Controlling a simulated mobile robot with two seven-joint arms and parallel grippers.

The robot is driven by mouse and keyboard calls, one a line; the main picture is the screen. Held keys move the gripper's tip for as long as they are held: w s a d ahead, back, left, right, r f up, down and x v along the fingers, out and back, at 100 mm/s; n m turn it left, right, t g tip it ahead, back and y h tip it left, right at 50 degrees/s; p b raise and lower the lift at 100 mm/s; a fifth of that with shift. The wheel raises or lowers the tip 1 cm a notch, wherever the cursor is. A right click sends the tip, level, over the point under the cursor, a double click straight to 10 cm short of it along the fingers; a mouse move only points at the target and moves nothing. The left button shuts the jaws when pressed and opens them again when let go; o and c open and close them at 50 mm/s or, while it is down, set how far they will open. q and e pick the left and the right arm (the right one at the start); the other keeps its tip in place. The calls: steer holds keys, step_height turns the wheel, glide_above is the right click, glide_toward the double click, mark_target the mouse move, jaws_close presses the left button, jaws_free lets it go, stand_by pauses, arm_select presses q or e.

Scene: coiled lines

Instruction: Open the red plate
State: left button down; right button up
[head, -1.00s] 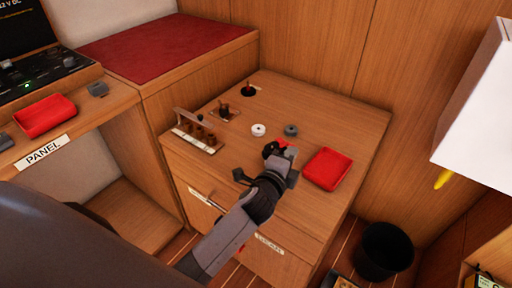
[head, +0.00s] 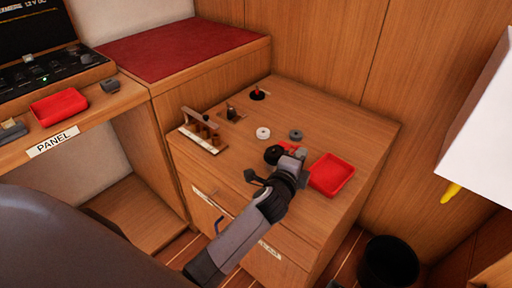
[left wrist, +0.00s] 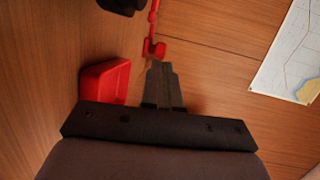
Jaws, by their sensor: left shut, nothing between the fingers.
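A small red part with a flat end (left wrist: 154,48) on a thin red rod shows in the left wrist view, just beyond my fingertips. I cannot tell whether they touch it. In the head view this red part (head: 288,146) is mostly hidden behind my left gripper (head: 298,154), beside a round black piece (head: 273,155). My left gripper, also in the left wrist view (left wrist: 161,66), is shut and empty, low over the cabinet top. A red tray (head: 332,174) lies just right of the gripper; it also shows in the left wrist view (left wrist: 104,84). My right gripper is not in view.
On the cabinet top (head: 345,122) stand a white ring (head: 263,133), a grey ring (head: 296,135), a black-based red switch (head: 257,94) and a rack with a handle (head: 203,133). A second red tray (head: 59,106) lies by the panel. A black bin (head: 388,262) stands on the floor.

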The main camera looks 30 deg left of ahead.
arm_select(q)
steer(key=shift+w+d, duration=0.4)
steer(key=shift+w, duration=0.3)
steer(key=shift+w+d+b, duration=0.15)
steer(key=shift+w+b, duration=0.2)
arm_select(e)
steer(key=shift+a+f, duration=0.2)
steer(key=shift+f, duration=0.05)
arm_select(q)
steer(key=shift+w, duration=0.1)
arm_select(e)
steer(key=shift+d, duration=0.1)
